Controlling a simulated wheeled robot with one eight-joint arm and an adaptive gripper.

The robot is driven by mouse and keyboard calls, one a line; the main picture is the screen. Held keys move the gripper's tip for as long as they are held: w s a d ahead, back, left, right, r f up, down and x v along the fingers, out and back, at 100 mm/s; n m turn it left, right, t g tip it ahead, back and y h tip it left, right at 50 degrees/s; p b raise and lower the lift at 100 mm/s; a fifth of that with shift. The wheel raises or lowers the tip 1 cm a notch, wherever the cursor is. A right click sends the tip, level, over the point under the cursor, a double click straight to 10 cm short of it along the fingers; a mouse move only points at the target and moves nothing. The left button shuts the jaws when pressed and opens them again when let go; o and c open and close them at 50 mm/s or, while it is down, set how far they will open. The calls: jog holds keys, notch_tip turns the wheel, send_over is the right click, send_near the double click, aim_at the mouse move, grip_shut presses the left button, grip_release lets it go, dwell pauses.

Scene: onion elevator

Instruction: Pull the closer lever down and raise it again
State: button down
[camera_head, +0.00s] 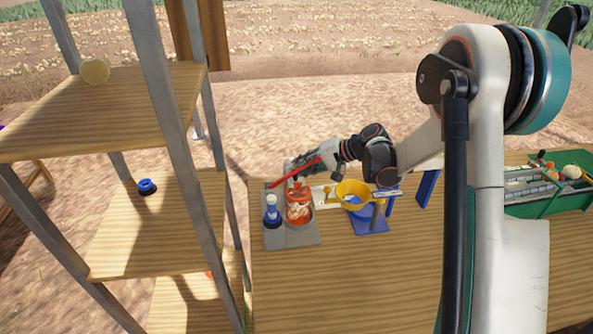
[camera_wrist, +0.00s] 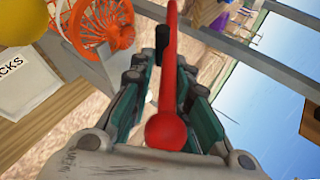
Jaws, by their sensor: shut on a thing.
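A red lever (camera_head: 296,172) shows in the head view above a grey base (camera_head: 290,240) on the wooden table. In the wrist view the red lever (camera_wrist: 168,70) runs between my fingers, its round red knob (camera_wrist: 166,132) close to my palm. My gripper (camera_head: 322,158) is shut on the lever near its right, knob end; the fingers also show in the wrist view (camera_wrist: 167,92). The lever is tilted, its right end higher than its left in the head view. The grey base carries a blue-and-white part (camera_head: 271,212) and an orange-red cage part (camera_head: 299,207).
A yellow bowl (camera_head: 352,193) on a blue stand (camera_head: 368,222) is just right of the grey base. A wooden shelf rack with metal posts (camera_head: 165,100) stands at the left. A green bin (camera_head: 550,195) is at the far right. The table front is clear.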

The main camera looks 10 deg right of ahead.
jog(key=shift+d+f+y+b, duration=0.35)
jog(key=shift+f+y+b, duration=0.35)
jog(key=shift+b, duration=0.25)
jog(key=shift+m, duration=0.3)
jog(key=c, duration=1.7)
grip_release()
jog(key=shift+o, duration=0.2)
jog(key=v, duration=1.2)
jog(key=shift+f, duration=0.2)
jog(key=shift+s, duration=0.1)
jog(key=shift+c, duration=0.2)
